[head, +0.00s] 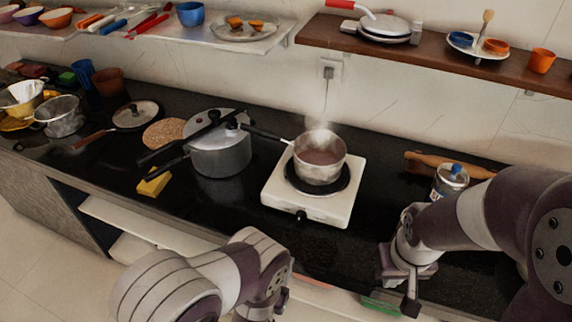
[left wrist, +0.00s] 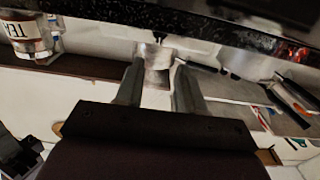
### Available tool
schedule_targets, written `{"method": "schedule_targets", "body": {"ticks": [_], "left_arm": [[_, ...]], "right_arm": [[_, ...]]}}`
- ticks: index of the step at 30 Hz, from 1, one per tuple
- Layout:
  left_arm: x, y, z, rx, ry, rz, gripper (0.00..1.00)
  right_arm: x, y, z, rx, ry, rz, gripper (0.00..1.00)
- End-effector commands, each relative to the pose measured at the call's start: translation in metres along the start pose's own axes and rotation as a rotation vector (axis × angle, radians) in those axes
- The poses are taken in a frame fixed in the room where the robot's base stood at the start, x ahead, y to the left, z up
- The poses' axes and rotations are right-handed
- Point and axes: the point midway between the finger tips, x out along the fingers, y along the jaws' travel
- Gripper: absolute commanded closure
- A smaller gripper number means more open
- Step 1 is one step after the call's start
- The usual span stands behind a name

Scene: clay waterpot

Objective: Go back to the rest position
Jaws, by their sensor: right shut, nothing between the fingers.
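My right gripper (head: 395,300) is at the lower right of the head view, shut and empty, near the front edge of the counter. My left arm comes in at the bottom of the head view, with its gripper end (head: 268,308) partly cut off by the frame. In the left wrist view, the two fingers of my left gripper (left wrist: 157,78) stand apart with a visible gap. A greyish surface shows between and beyond them, and I see nothing clearly gripped.
A steaming saucepan (head: 320,160) of brown liquid sits on a white hot plate (head: 285,205). A pressure cooker (head: 221,155), yellow sponge (head: 153,183), rolling pin (head: 440,165) and glass jar (head: 450,182) share the black counter. A wooden shelf (head: 330,40) hangs above.

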Motion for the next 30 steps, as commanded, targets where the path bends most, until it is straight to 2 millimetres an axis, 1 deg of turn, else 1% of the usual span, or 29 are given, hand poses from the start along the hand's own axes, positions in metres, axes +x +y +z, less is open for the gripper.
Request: {"method": "schedule_targets", "body": {"ticks": [3,5,6,8,9,10,11,12,13,14,15,16,17,18,19,20,21,22,23,24,27,30], "left_arm": [[0.000,0.000,0.002,0.003,-0.008,-0.001,0.62],[0.000,-0.001,0.012,0.007,-0.060,-0.006,0.62],[-0.003,-0.002,0.028,0.011,-0.137,-0.009,0.62],[-0.017,-0.004,0.064,0.025,-0.333,-0.010,0.62],[-0.028,-0.004,0.087,0.034,-0.490,-0.008,0.62],[-0.034,-0.003,0.100,0.037,-0.610,-0.004,0.62],[-0.040,-0.002,0.108,0.038,-0.728,-0.005,0.62],[-0.049,-0.003,0.112,0.036,-0.881,-0.007,0.62],[-0.055,-0.004,0.109,0.031,-0.988,-0.011,0.62],[-0.062,-0.006,0.102,0.024,-1.090,-0.014,0.62],[-0.072,-0.010,0.087,0.012,-1.218,-0.018,0.62],[-0.080,-0.014,0.071,0.002,-1.309,-0.021,0.62],[-0.089,-0.020,0.051,-0.010,-1.392,-0.025,0.62],[-0.102,-0.029,0.021,-0.030,-1.492,-0.033,0.62],[-0.113,-0.037,-0.005,-0.048,-1.555,-0.042,0.62],[-0.123,-0.045,-0.030,-0.064,-1.603,-0.052,0.62],[-0.135,-0.055,-0.059,-0.089,-1.644,-0.070,0.62],[-0.142,-0.063,-0.080,-0.106,-1.653,-0.087,0.62],[-0.146,-0.071,-0.098,-0.126,-1.643,-0.109,0.62],[-0.145,-0.081,-0.118,-0.150,-1.598,-0.141,0.62],[-0.130,-0.100,-0.146,-0.187,-1.475,-0.203,0.62],[-0.127,-0.110,-0.154,-0.212,-1.440,-0.236,0.62]], "right_arm": [[0.000,0.000,0.000,0.000,0.000,0.000,1.00],[0.000,0.000,0.000,0.000,0.000,0.000,1.00],[0.000,0.000,0.000,0.000,0.000,0.000,1.00],[0.000,0.000,0.000,0.000,0.000,0.000,1.00],[0.000,0.000,0.000,0.000,0.000,0.000,1.00],[0.000,0.000,0.000,0.000,0.000,0.000,1.00],[-0.001,0.000,0.000,0.000,0.000,0.000,1.00],[-0.002,0.000,0.000,0.000,0.000,0.000,1.00],[-0.003,0.000,0.000,0.000,0.000,0.000,1.00],[-0.004,0.000,-0.001,0.000,0.000,0.000,1.00],[-0.006,0.000,-0.001,0.000,0.000,0.000,1.00],[-0.007,0.000,-0.001,0.000,0.000,0.000,1.00],[-0.009,0.000,-0.001,0.000,0.000,0.000,1.00],[-0.010,0.000,-0.001,0.000,0.000,0.000,1.00],[-0.012,0.000,-0.001,0.000,0.000,0.000,1.00],[-0.013,0.000,-0.002,0.000,0.000,0.000,1.00],[-0.015,0.000,-0.002,0.000,0.000,0.000,1.00],[-0.016,0.000,-0.002,0.000,0.000,0.000,1.00],[-0.017,0.000,-0.002,0.000,0.000,0.000,1.00],[-0.019,0.000,-0.002,0.000,0.000,0.000,1.00],[-0.020,0.000,-0.002,0.000,0.000,0.000,1.00],[-0.021,0.000,-0.002,0.000,0.000,0.000,1.00]]}}
